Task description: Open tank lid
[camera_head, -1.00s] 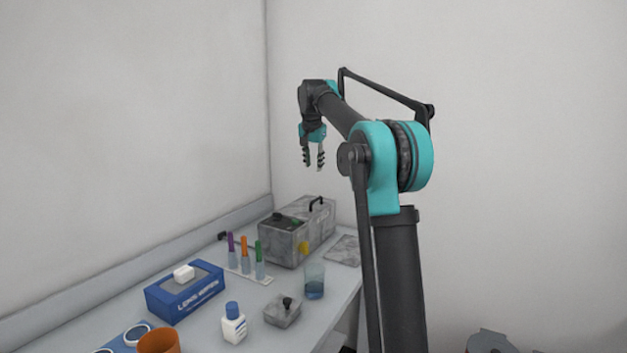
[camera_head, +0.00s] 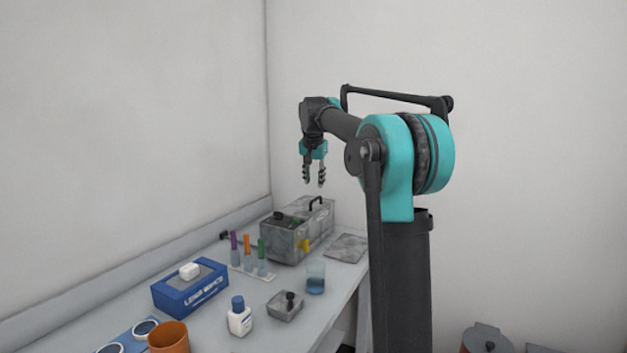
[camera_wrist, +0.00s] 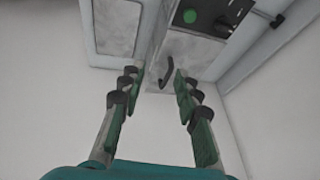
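The tank is a grey mottled box (camera_head: 288,242) at the far end of the bench. A black arched handle (camera_head: 316,203) stands on the lid at its right part. In the wrist view the tank (camera_wrist: 188,48) is at the top, and the handle (camera_wrist: 167,72) shows between the fingertips in the picture. My gripper (camera_head: 314,184) is open and empty, fingers pointing down, above the handle and apart from it. Both fingers also show spread in the wrist view (camera_wrist: 154,76).
A clear cup (camera_head: 316,279) with blue liquid, a small grey box (camera_head: 285,306), a white bottle (camera_head: 239,319), capped tubes (camera_head: 247,252) and a blue wipes box (camera_head: 190,288) stand nearer on the bench. A flat grey plate (camera_head: 346,248) lies right of the tank.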

